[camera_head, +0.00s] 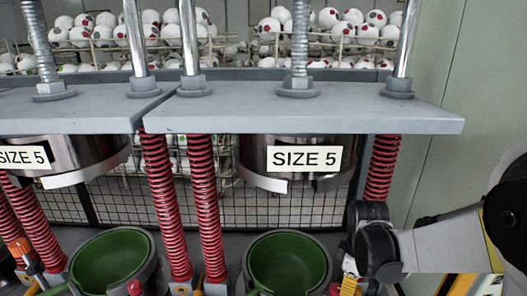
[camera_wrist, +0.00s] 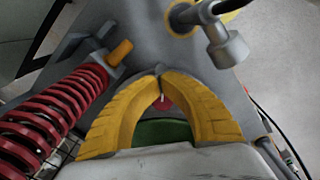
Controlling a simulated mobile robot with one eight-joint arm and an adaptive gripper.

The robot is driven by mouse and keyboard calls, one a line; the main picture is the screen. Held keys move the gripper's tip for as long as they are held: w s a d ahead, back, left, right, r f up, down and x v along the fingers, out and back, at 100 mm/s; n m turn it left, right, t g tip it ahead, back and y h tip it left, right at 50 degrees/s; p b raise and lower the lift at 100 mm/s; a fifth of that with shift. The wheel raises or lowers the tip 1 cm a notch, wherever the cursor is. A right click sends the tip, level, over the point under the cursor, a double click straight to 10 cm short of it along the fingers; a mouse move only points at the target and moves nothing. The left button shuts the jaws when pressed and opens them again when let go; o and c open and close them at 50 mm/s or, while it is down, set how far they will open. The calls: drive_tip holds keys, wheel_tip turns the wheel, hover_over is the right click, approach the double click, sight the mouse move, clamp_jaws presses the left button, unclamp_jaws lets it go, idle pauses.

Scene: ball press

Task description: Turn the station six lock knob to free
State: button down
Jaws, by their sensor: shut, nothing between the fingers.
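My gripper (camera_wrist: 160,78) shows in the wrist view with its two yellow fingers arched and their tips together, nothing between them. Through the arch I see a small red part with a white mark (camera_wrist: 163,101), above a dark green surface (camera_wrist: 162,131). I cannot tell whether this red part is the lock knob. In the head view my dark wrist covers the right side of the right-hand press, and a bit of yellow finger (camera_head: 348,287) shows at the lower edge. No station number is readable. An orange peg (camera_wrist: 121,52) on a grey block lies left of the fingers.
Red springs (camera_wrist: 55,110) stand left of my gripper. A grey fitting with a hose (camera_wrist: 227,46) is at upper right. The head view shows a grey press plate (camera_head: 320,117), a "SIZE 5" cylinder (camera_head: 303,159), a green bowl (camera_head: 287,265) and balls behind.

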drive_tip(key=shift+w+d+b, duration=0.3)
drive_tip(key=shift+w+b, duration=0.1)
drive_tip(key=shift+w, duration=0.25)
drive_tip(key=shift+d, duration=0.3)
wheel_tip(320, 180, up, 6)
drive_tip(key=p, duration=0.3)
drive_tip(key=shift+p, duration=0.4)
drive_tip(key=shift+f, duration=0.1)
